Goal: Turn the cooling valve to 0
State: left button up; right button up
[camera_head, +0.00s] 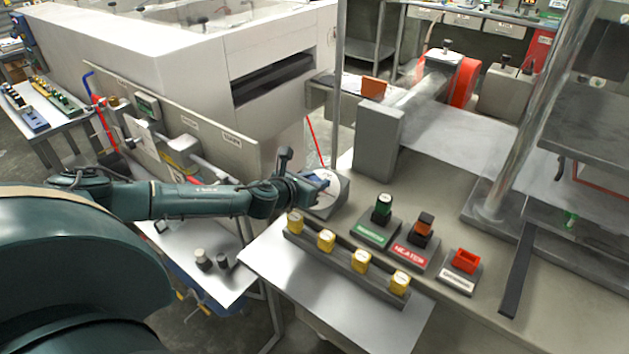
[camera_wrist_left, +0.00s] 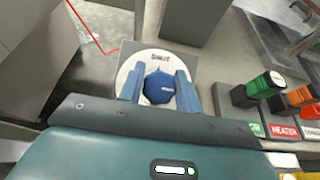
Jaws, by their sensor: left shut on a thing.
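The cooling valve is a blue knob (camera_wrist_left: 159,87) on a round white dial (camera_wrist_left: 152,60), mounted on a grey box; the dial also shows in the head view (camera_head: 331,184). Lettering at the dial's upper edge is too small to read surely. A pale mark on the knob points right in the left wrist view. My left gripper (camera_wrist_left: 159,84) has one finger on each side of the knob and is shut on it; it also shows in the head view (camera_head: 318,183), where it hides much of the knob. My right gripper is not in view.
Green (camera_head: 382,208), orange (camera_head: 422,227) and red (camera_head: 466,261) switches stand on the bench right of the dial. A rail with several yellow knobs (camera_head: 326,240) runs along the front edge. A grey block (camera_head: 378,143) stands behind the dial.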

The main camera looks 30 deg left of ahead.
pick_arm(q)
jog(key=shift+n, duration=0.3)
jog(key=n+y, duration=0.3)
jog(key=n, duration=0.1)
jog(key=n+g+y, duration=0.1)
jog(key=n, duration=0.1)
jog(key=n+g+y, duration=0.1)
jog(key=n+y, duration=0.1)
jog(key=n, duration=0.1)
jog(key=shift+f+n, duration=0.1)
jog(key=shift+n, duration=0.2)
jog(key=n+g+y, duration=0.1)
jog(key=n, duration=0.1)
jog(key=n+g, duration=0.1)
jog(key=n, duration=0.2)
jog(key=shift+s+g+y, duration=0.1)
jog(key=shift+g+y, duration=0.3)
jog(key=shift+a+n+g+y, duration=0.15)
jog(key=shift+n+g, duration=0.55)
jog(key=shift+n, duration=0.45)
jog(key=shift+n+g+y, duration=0.15)
jog(key=shift+n+g, duration=0.55)
jog(key=shift+n, duration=0.45)
jog(key=o, duration=0.9)
jog(key=shift+o, duration=0.3)
